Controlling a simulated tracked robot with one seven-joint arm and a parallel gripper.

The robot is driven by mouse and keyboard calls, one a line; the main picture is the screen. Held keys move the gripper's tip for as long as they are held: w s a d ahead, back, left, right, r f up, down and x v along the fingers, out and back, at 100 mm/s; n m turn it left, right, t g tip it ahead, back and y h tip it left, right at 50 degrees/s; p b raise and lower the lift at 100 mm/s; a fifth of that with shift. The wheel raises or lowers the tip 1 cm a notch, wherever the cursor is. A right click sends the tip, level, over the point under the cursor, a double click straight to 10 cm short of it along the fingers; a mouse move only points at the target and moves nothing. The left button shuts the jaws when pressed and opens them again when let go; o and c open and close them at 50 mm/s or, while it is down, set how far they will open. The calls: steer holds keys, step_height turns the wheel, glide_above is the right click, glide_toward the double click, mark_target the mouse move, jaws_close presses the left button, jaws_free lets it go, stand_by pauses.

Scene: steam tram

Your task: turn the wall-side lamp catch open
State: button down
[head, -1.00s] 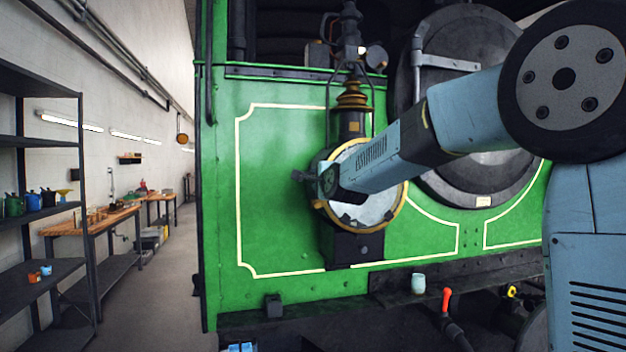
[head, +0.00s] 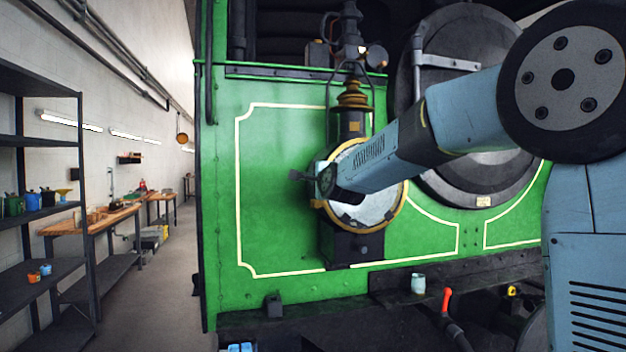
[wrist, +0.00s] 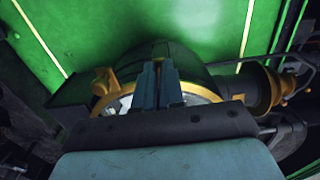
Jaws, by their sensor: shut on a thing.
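The round lamp, with a brass rim (head: 402,205) and a pale glass face, is mounted on the green front panel. It also shows in the wrist view (wrist: 205,92). My gripper (head: 318,178) is at the lamp's left, wall-side edge, with my arm crossing in front of the glass. In the wrist view its two fingers (wrist: 157,80) are close together at the lamp rim, shut on the lamp catch. The catch is mostly hidden by the fingers. A small dark piece sticks out left of the gripper in the head view; I cannot tell whether it is catch or finger.
A brass lug (wrist: 103,82) stands on the rim beside the fingers. The lamp's brass chimney (head: 352,95) rises above it. A pale cup (head: 418,284) stands on the dark ledge below right.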

steer(key=n, duration=1.1)
steer(key=r+n, duration=0.1)
steer(key=n, duration=0.5)
steer(key=shift+d+n, duration=0.2)
steer(key=shift+n, duration=0.1)
stand_by(0.5)
steer(key=c, duration=1.2)
jaws_free()
steer(key=shift+s+f, duration=0.1)
steer(key=shift+f, duration=0.1)
steer(key=shift+c, duration=0.2)
steer(key=shift+s, duration=0.1)
steer(key=v, duration=1.3)
steer(key=shift+s, duration=0.25)
